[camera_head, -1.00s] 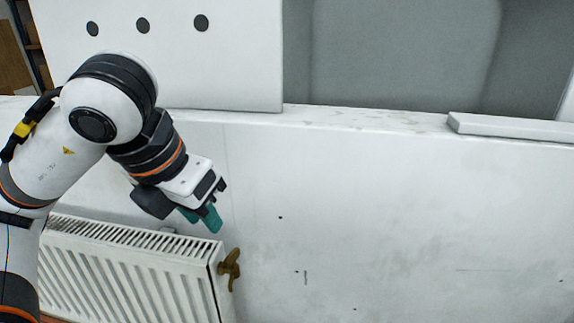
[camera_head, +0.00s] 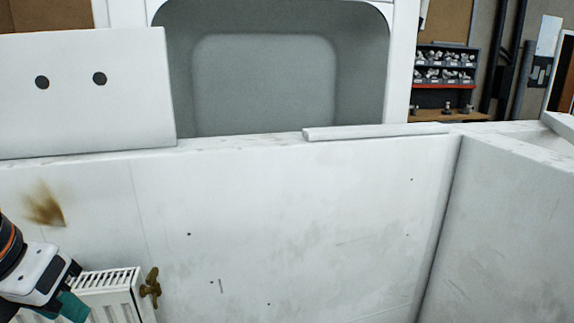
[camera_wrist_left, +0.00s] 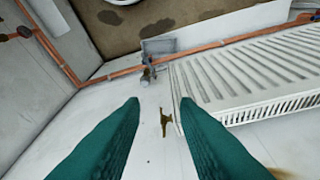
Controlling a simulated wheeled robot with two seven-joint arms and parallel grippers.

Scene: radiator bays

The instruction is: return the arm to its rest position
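My left arm shows only at the lower left of the head view. Its gripper (camera_head: 68,304) has teal fingers and hangs in front of the white ribbed radiator (camera_head: 108,284), partly cut off by the frame's bottom edge. In the left wrist view the two teal fingers (camera_wrist_left: 160,103) are spread apart with nothing held between them. The radiator (camera_wrist_left: 250,75) lies to the right in that view. My right arm and gripper are not in view.
Copper pipes (camera_wrist_left: 125,70) run along the wall in the wrist view. A brown stain (camera_head: 44,206) marks the wall. A partition (camera_head: 500,235) stands at the right. The wall's middle stretch is bare.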

